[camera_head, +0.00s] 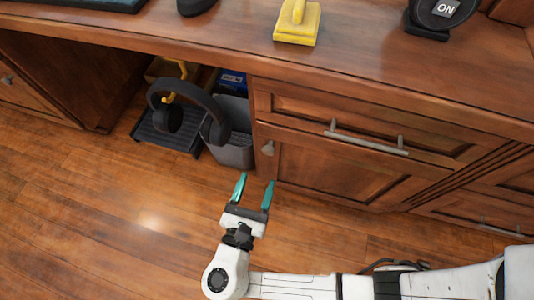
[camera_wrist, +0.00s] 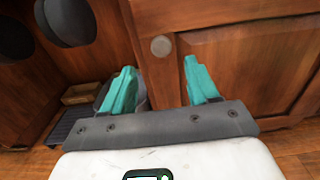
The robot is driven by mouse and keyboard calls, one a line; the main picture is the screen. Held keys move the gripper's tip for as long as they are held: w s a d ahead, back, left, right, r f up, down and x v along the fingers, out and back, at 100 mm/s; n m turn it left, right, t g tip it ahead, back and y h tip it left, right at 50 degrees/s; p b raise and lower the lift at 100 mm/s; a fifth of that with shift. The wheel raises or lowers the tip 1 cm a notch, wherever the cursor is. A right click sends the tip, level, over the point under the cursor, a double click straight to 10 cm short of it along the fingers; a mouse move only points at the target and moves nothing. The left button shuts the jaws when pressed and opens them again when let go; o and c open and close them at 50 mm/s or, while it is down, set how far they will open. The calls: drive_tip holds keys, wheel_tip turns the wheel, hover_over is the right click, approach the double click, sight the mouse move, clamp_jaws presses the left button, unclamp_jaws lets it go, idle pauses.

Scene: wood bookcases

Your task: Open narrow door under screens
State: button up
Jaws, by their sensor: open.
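The wooden cabinet door (camera_head: 322,170) sits shut below a drawer, on the right side of the desk. Its round grey knob (camera_head: 268,148) is at the door's upper left. In the wrist view the knob (camera_wrist: 161,46) shows just beyond and between my fingertips, with the door panel (camera_wrist: 245,65) to the right. My gripper (camera_head: 255,180) has two teal fingers, spread open and empty. It is in front of the knob's side of the door and appears apart from it. No screens can be clearly made out.
The drawer (camera_head: 375,125) above the door has a bar handle (camera_head: 366,138). Left of the door, headphones (camera_head: 190,110) hang under the desk by a grey bin (camera_head: 232,130) and a black rack (camera_head: 168,133). The wooden floor (camera_head: 110,210) is clear.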

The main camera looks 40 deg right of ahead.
sight(267, 153)
drive_tip(key=b+x, duration=0.2)
drive_tip(key=x, duration=0.6)
drive_tip(key=shift+w+d, duration=0.15)
drive_tip(key=shift+d, duration=0.15)
clamp_jaws()
